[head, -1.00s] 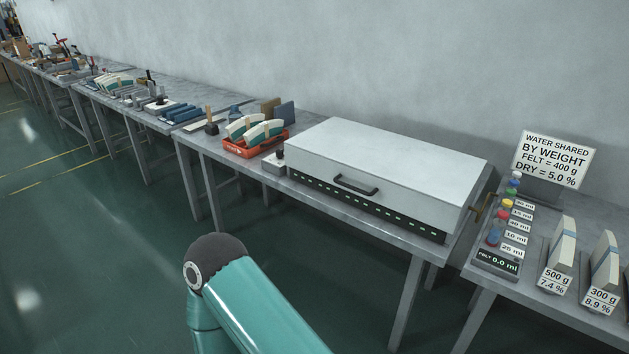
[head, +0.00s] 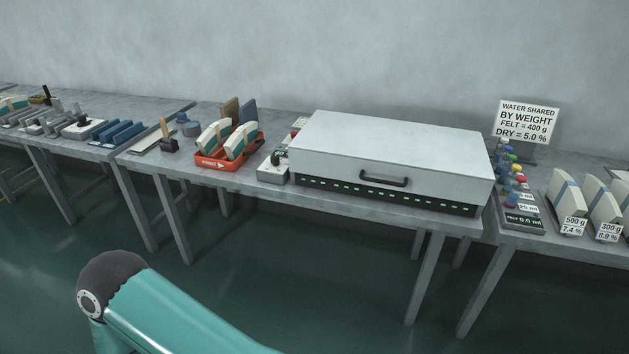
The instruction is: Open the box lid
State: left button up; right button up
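The box (head: 400,145) is a wide, pale grey case on a grey table, and its lid is shut flat. A dark handle (head: 384,179) sits on the lid's front edge. A black strip with small green lights (head: 390,196) runs along the box's front below it. A teal arm link of mine crosses the lower left of the head view, well in front of the table. Neither gripper shows in this view, and nothing of mine touches the box.
A red tray (head: 218,163) with cream and teal pieces and a small control unit (head: 273,170) stand left of the box. Capped bottles (head: 508,172), a sign (head: 526,122) and labelled blocks (head: 568,200) stand to its right. The floor before the table is clear.

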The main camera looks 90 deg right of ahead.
aim_at(447, 163)
jog(key=u, duration=0.1)
jog(key=i, duration=1.35)
jog(key=z, duration=2.35)
jog(key=i, duration=0.15)
jog(key=z, duration=1.05)
jog(key=k, duration=0.35)
jog(key=z, duration=0.55)
jog(key=i, duration=1.35)
jog(key=u, duration=0.35)
